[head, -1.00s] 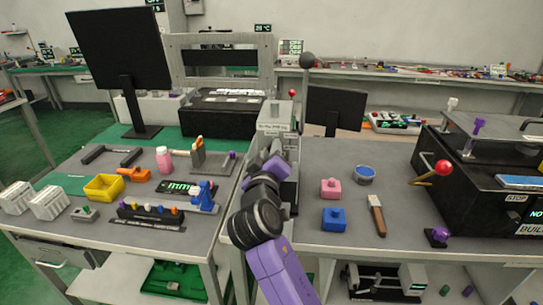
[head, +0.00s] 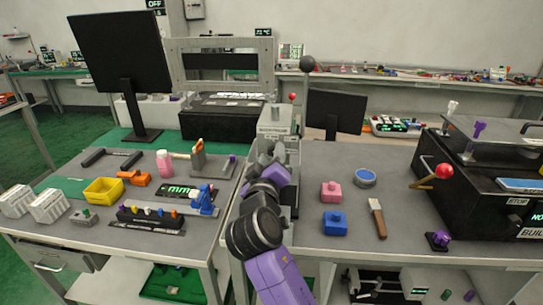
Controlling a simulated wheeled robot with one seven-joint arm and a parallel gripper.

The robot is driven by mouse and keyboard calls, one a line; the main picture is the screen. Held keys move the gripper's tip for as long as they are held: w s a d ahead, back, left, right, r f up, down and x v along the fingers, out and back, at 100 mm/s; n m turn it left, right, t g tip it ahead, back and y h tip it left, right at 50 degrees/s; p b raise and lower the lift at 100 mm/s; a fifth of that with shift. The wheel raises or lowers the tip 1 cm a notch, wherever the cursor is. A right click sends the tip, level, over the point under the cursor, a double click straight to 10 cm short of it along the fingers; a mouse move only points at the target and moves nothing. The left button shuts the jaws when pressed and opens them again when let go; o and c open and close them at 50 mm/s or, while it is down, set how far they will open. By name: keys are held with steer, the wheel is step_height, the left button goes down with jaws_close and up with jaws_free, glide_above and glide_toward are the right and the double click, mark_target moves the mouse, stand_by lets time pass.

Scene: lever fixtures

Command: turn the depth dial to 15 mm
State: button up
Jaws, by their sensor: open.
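I cannot single out the depth dial for sure in the head view. A small black display (head: 179,191) with green "mm" lettering lies on the left table, and its number is not readable. A blue device (head: 205,200) stands just right of it. My gripper (head: 268,156) is at the narrow grey fixture between the two tables, in front of its grey box (head: 274,122). The gripper is open, and its fingertips are small and partly hidden by my wrist. I see nothing held in it.
A black strip with several coloured knobs (head: 151,216), a yellow bin (head: 103,190) and a pink bottle (head: 164,163) are on the left table. Pink (head: 331,192) and blue (head: 334,222) blocks and a brush (head: 377,217) lie on the right.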

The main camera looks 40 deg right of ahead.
steer(key=v, duration=0.6)
steer(key=shift+s+a+b, duration=0.2)
steer(key=shift+a+b, duration=0.05)
steer(key=shift+b, duration=0.15)
steer(key=w+a+r+n+t+y, duration=0.1)
steer(key=w+a+n+t+y, duration=0.25)
steer(key=a+t, duration=0.3)
steer(key=s+a+f+n+t+y, duration=0.2)
steer(key=s+a+f+y, duration=0.6)
steer(key=a, duration=0.1)
steer(key=s+a+f+m+g+y, duration=0.1)
steer(key=s+f, duration=0.2)
steer(key=s, duration=0.7)
steer(key=s+a+f+m+g, duration=0.1)
steer(key=s+f+g, duration=0.1)
steer(key=s, duration=0.8)
steer(key=s+a+f+m+g+y, duration=0.1)
steer(key=s+f, duration=0.3)
steer(key=s, duration=0.6)
steer(key=shift+s+f+m+g+y, duration=0.25)
steer(key=shift+s+m+g+y, duration=0.1)
steer(key=shift+m, duration=0.2)
